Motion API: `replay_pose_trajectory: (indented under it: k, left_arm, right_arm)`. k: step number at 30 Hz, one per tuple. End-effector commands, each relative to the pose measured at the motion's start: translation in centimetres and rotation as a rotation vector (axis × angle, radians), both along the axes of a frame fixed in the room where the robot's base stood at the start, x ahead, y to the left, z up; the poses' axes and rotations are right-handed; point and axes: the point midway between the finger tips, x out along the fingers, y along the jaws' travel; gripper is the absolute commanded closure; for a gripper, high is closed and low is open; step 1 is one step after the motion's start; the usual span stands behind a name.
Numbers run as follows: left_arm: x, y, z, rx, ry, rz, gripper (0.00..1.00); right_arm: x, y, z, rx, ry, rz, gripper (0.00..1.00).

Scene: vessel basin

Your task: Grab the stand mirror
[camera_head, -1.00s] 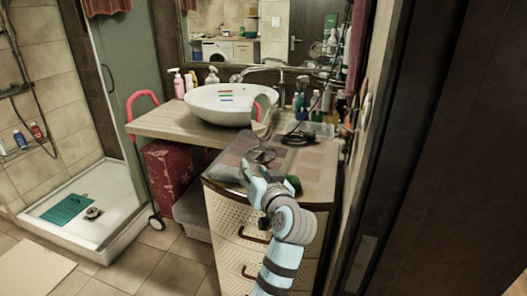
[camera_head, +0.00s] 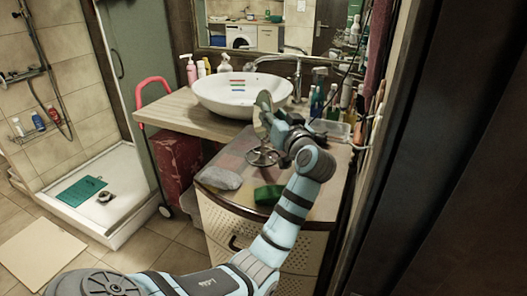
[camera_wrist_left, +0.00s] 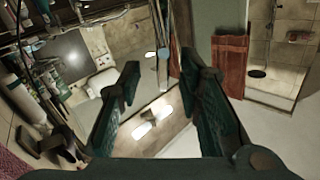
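The stand mirror (camera_head: 262,157) stands upright on the cabinet top, on a round metal base with a thin stem. Its tilted disc shows just left of my left gripper (camera_head: 279,125) in the head view. The gripper is at the disc's height and partly covers it. In the left wrist view, the gripper's two dark fingers (camera_wrist_left: 160,105) are spread wide. Bright reflections show between them, but I cannot tell which surface they belong to. I see no clear grip on the mirror. My right gripper is not in view.
A white basin (camera_head: 243,93) sits on the wooden counter behind. A grey cloth-like item (camera_head: 219,178) and a green sponge-like item (camera_head: 268,194) lie on the cabinet's front. Several bottles (camera_head: 333,103) and a clear tray (camera_head: 331,130) crowd the right back.

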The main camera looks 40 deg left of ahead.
Motion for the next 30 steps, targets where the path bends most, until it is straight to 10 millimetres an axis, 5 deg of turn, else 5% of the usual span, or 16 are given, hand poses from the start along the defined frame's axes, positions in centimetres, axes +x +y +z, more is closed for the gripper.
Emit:
replay_pose_trajectory:
  k: [12,19,25,30]
  left_arm:
    - [3.0,6.0,0.2,0.000,0.001,-0.001,0.68]
    - [3.3,6.3,0.1,-0.001,-0.001,-0.002,0.68]
    - [3.3,6.3,0.1,-0.001,-0.001,-0.003,0.99]
    - [3.3,6.3,0.1,-0.001,0.000,-0.003,1.00]
  right_arm:
    - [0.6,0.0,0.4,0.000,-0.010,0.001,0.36]
    - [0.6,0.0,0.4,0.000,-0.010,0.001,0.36]
    - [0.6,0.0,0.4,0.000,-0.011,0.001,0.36]
    - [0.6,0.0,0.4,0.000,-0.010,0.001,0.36]
